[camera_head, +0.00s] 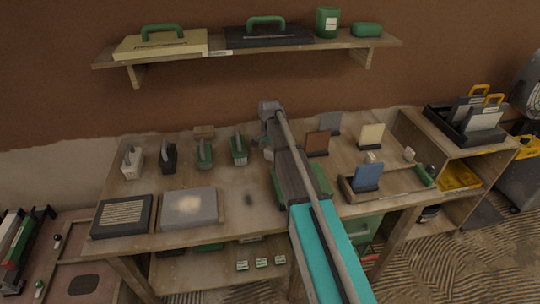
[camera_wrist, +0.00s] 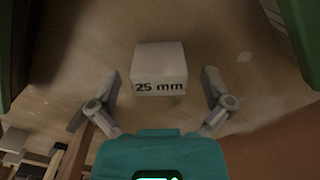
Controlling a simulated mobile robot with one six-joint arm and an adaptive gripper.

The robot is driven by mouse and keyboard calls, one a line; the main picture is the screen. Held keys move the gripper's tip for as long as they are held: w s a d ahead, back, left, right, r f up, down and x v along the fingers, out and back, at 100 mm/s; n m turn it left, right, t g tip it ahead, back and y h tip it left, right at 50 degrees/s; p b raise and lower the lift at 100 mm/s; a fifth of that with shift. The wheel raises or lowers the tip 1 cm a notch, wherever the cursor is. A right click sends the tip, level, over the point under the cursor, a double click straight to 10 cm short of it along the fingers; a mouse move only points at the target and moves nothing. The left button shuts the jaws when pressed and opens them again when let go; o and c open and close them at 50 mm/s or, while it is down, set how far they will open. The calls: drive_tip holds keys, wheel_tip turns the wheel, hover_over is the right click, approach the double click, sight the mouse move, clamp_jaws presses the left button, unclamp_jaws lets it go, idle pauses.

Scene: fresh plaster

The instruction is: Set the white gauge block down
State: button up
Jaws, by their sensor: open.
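The white gauge block (camera_wrist: 160,62), marked "25 mm", shows in the wrist view over a wooden surface. It appears to rest on that surface, though its underside is hidden. My gripper (camera_wrist: 159,82) is open, with one finger on each side of the block. Clear gaps show between the block and both fingers.
Green bodies (camera_wrist: 15,50) crowd both upper corners of the wrist view. On the bench stand a blue plate (camera_head: 367,177) in a wooden tray, a brown plate (camera_head: 317,143), a grey slab (camera_head: 188,207) and several small tools. A shelf (camera_head: 240,50) hangs above.

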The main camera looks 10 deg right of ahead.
drive_tip(key=c, duration=1.3)
drive_tip(key=shift+r, duration=0.15)
wheel_tip(320, 180, up, 2)
drive_tip(key=shift+p, duration=1.2)
drive_tip(key=s+r+p, duration=0.3)
drive_tip(key=s, duration=0.1)
drive_tip(key=s+r+p, duration=0.4)
drive_tip(key=s, duration=0.1)
drive_tip(key=s+r+p, duration=0.3)
drive_tip(key=s, duration=0.2)
drive_tip(key=shift+a+r+p, duration=0.3)
drive_tip(key=shift+a+r, duration=0.05)
